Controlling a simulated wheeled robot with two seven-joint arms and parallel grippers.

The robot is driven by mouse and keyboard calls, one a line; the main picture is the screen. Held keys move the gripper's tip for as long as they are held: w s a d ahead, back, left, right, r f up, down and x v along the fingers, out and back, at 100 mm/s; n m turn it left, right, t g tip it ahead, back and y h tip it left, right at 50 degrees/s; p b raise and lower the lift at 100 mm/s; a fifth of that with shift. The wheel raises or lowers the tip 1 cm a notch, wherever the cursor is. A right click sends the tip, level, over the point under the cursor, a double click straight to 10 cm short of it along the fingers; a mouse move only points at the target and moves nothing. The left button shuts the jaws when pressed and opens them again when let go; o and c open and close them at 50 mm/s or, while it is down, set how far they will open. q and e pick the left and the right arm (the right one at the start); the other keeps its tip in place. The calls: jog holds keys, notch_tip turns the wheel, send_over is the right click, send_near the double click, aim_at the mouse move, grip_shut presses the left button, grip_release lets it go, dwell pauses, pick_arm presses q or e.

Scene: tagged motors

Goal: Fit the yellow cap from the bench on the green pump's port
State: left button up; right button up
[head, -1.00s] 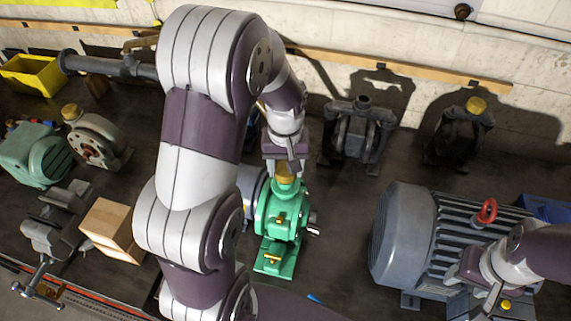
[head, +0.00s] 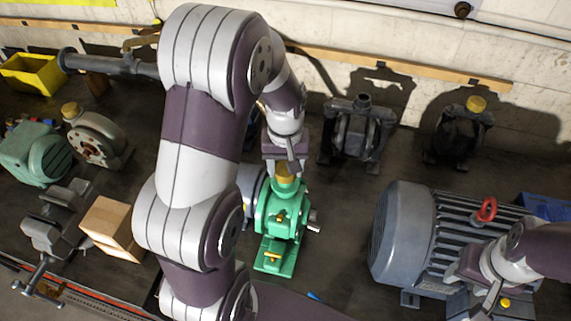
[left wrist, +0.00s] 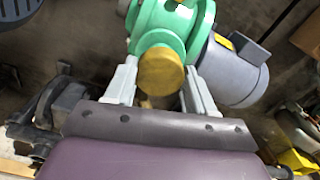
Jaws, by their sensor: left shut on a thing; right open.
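The green pump (head: 283,222) stands on the bench near the middle of the head view, and its upper body shows in the left wrist view (left wrist: 172,22). My left gripper (head: 284,167) is above its port, pointing down, and is shut on the yellow cap (left wrist: 160,72). The cap is between the two fingers, directly at the top of the port. It also shows small under the gripper in the head view (head: 285,180). I cannot tell whether it is seated or just above. My right gripper (head: 489,298) is open, over the large grey motor.
The large grey motor (head: 403,240) with a red eyebolt stands at right. Dark pumps (head: 356,135) stand along the back, one with a yellow cap (head: 476,104). A wooden block (head: 112,228), a vise (head: 55,222) and a yellow bin (head: 32,74) are at left.

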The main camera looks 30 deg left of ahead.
pick_arm(q)
jog(key=shift+f+b, duration=0.85)
jog(key=shift+f, duration=0.6)
jog(key=o, duration=1.1)
jog(key=shift+r, duration=0.1)
notch_tip(320, 180, up, 6)
jog(key=p, duration=0.6)
